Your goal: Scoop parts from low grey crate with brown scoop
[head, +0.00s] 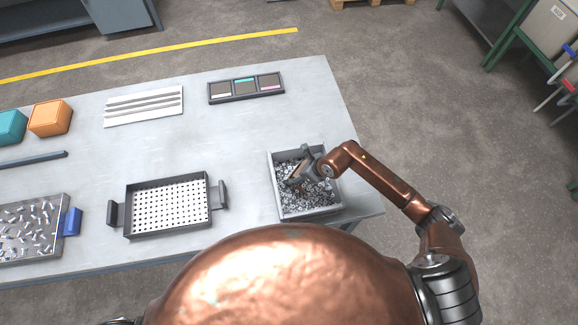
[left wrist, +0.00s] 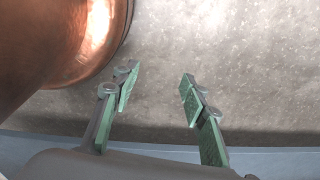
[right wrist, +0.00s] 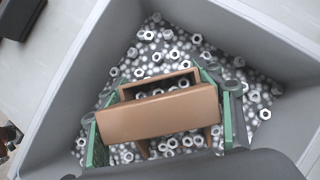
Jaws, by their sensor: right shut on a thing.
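The low grey crate (head: 311,212) stands at the right end of the table and holds many small metal nuts (head: 315,195). Its grey wall (right wrist: 268,35) and the loose nuts (right wrist: 185,45) fill the right wrist view. My right gripper (head: 302,172) is inside the crate, shut on the brown scoop (right wrist: 158,112). The scoop lies down among the nuts, its handle between the green-padded fingers. Some nuts show around and beneath it; how many lie in it I cannot tell. My left gripper (left wrist: 160,90) is open and empty; it does not show in the head view.
A perforated tray (head: 167,206) with two handles stands left of the crate. A part-filled tray (head: 30,229) with a blue handle is at the far left. A three-section case (head: 246,88) and a white slotted board (head: 144,106) lie behind. Bare tabletop separates them.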

